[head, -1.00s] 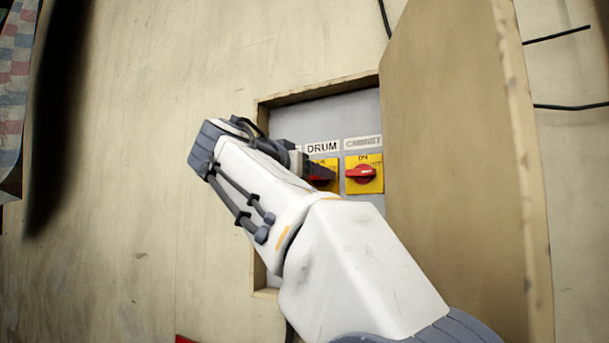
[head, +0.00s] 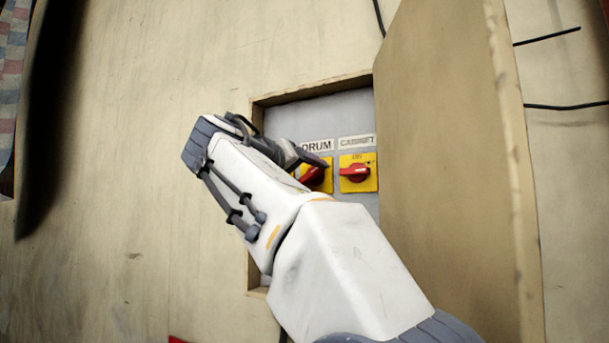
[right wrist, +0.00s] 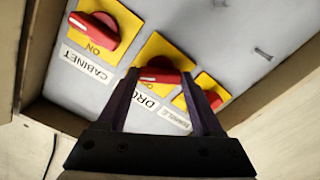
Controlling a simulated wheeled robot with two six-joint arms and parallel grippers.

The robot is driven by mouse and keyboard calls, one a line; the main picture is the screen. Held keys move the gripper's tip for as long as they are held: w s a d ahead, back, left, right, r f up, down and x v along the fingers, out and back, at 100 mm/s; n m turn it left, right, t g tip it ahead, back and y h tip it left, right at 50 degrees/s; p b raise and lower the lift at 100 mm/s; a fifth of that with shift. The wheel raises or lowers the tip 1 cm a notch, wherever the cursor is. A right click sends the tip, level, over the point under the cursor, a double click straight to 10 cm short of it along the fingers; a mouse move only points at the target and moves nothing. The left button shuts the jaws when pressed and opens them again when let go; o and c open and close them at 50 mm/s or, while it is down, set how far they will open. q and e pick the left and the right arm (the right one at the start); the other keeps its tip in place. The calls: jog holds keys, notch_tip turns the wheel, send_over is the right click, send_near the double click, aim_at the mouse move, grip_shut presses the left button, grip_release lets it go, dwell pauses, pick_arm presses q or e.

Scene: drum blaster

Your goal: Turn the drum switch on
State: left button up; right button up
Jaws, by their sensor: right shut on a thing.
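The drum switch (head: 312,177) is a red knob on a yellow plate below the DRUM label (head: 317,146), partly hidden by my right arm in the head view. My right gripper (head: 320,163) reaches into the wall recess at this knob. In the right wrist view, the drum switch's red knob (right wrist: 160,74) lies between the two dark fingertips of my right gripper (right wrist: 159,77), which is shut on it. In the head view the knob slants, its right end higher. My left gripper is not in view.
The cabinet switch (head: 355,173) sits close on the right, its red knob level. A third yellow switch (right wrist: 207,92) lies beside the drum switch in the wrist view. The open wooden door (head: 450,170) stands right of the recess. The wall (head: 120,150) is clear on the left.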

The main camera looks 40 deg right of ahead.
jog(key=n, duration=0.5)
jog(key=shift+r+n+p, duration=0.1)
jog(key=shift+n+p, duration=0.2)
jog(key=n+p, duration=0.1)
jog(key=n, duration=0.4)
jog(key=shift+n, duration=0.4)
jog(key=o, duration=1.4)
jog(key=shift+c, duration=0.2)
jog(key=shift+a, duration=0.1)
jog(key=b+v, duration=0.2)
jog(key=v, duration=0.8)
jog(key=shift+a+b, duration=0.15)
jog(key=shift+b, duration=0.25)
jog(key=shift+s, duration=0.15)
